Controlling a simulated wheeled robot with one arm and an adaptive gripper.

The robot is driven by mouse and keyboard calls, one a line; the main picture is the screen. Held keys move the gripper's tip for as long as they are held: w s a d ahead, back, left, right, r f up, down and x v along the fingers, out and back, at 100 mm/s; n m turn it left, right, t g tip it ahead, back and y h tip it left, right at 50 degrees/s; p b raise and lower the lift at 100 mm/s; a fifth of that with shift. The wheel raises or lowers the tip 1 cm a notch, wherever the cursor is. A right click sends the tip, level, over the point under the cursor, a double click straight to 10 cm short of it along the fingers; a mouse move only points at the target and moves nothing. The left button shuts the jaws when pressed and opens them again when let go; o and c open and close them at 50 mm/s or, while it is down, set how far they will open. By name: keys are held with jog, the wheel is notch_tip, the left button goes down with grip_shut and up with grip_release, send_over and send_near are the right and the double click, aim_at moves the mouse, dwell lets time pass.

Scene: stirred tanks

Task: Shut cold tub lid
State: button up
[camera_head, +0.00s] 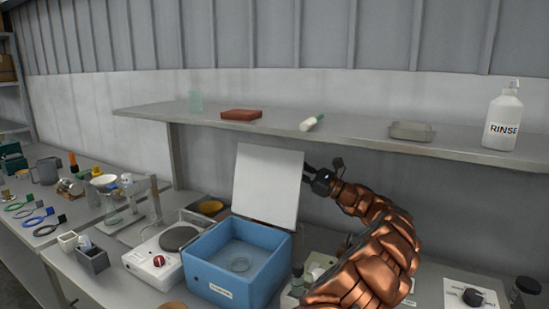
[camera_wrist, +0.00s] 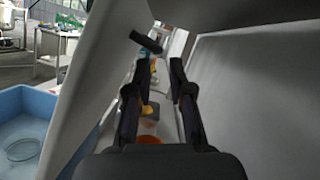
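The blue cold tub (camera_head: 258,287) stands on the bench with its white lid (camera_head: 267,186) raised nearly upright along its back edge. A round clear dish (camera_head: 237,265) lies inside the tub. My gripper (camera_head: 306,172) is at the lid's right edge, near its upper part; I cannot tell if it touches. In the wrist view the gripper (camera_wrist: 158,75) has its two dark fingers apart with nothing seen between them. The lid (camera_wrist: 98,75) slants up just left of the fingers, and the tub (camera_wrist: 35,110) lies beyond it at left.
A hotplate (camera_head: 160,260) stands left of the tub. A shelf (camera_head: 350,142) runs above and behind, bearing a red block (camera_head: 241,114) and a RINSE bottle (camera_head: 503,120). Small bottles crowd the bench right of the tub. A dark bar (camera_wrist: 145,42) shows beyond the fingertips.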

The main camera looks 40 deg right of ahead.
aim_at(274, 157)
jog(key=p+x, duration=0.1)
jog(key=x, duration=0.6)
jog(key=shift+w+a, duration=0.1)
jog(key=shift+w, duration=0.05)
grip_shut()
jog(key=shift+f, duration=0.1)
